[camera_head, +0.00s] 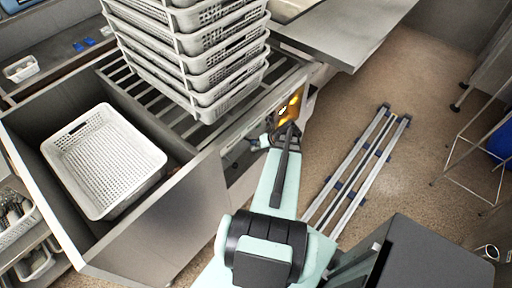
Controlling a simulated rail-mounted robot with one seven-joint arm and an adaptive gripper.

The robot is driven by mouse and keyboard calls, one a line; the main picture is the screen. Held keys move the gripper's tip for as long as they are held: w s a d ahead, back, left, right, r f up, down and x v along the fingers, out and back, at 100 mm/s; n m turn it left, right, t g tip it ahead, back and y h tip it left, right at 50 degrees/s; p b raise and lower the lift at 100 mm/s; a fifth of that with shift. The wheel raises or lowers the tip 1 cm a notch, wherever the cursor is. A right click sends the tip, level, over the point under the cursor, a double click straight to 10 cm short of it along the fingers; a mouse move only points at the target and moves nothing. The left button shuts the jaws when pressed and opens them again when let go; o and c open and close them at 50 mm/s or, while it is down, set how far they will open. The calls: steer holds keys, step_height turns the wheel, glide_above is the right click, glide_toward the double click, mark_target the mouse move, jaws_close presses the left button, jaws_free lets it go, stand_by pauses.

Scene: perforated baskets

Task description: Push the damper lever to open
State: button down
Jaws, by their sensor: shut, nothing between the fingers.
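A small yellow part (290,106), which looks like the damper lever, shows on a dark panel at the right end of the metal bench. Its exact shape and position are too small to tell. My gripper (287,128) is shut and empty at the far end of my arm, just in front of and below the yellow part. I cannot tell whether they touch, as my gripper and wrist cover part of the panel.
Stacked white perforated baskets (190,52) stand on the slatted bench section left of the panel. Another white basket (72,133) lies in the deep metal basin. A metal table (345,32) stands behind. Floor rails (340,192) run at right, with open floor beyond.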

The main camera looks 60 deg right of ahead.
steer(key=shift+r+p, duration=0.65)
steer(key=shift+r, duration=0.15)
steer(key=s+a+f+b, duration=0.1)
steer(key=s+a+f, duration=0.1)
steer(key=a, duration=0.1)
steer(key=s+d+r+b, duration=0.2)
steer(key=s+r, duration=0.2)
steer(key=r, duration=0.5)
steer(key=a+f+n+g+y, duration=0.1)
steer(key=a+f+n+g, duration=0.3)
steer(key=a+f+n, duration=0.7)
steer(key=a+f+n+g+y, duration=0.1)
steer(key=a+f+n+g, duration=0.25)
steer(key=a+n, duration=0.95)
steer(key=s+a+f+n+g+h, duration=0.2)
steer(key=s+a+f+n+g, duration=0.1)
steer(key=a+n, duration=0.5)
steer(key=s+a+f+n+g+h, duration=0.1)
steer(key=s+a+f+n+g, duration=0.3)
steer(key=a+n, duration=0.5)
steer(key=s+f+n, duration=0.1)
steer(key=s+n, duration=0.1)
steer(key=shift+a+n+h, duration=0.2)
steer(key=shift+n+h, duration=0.2)
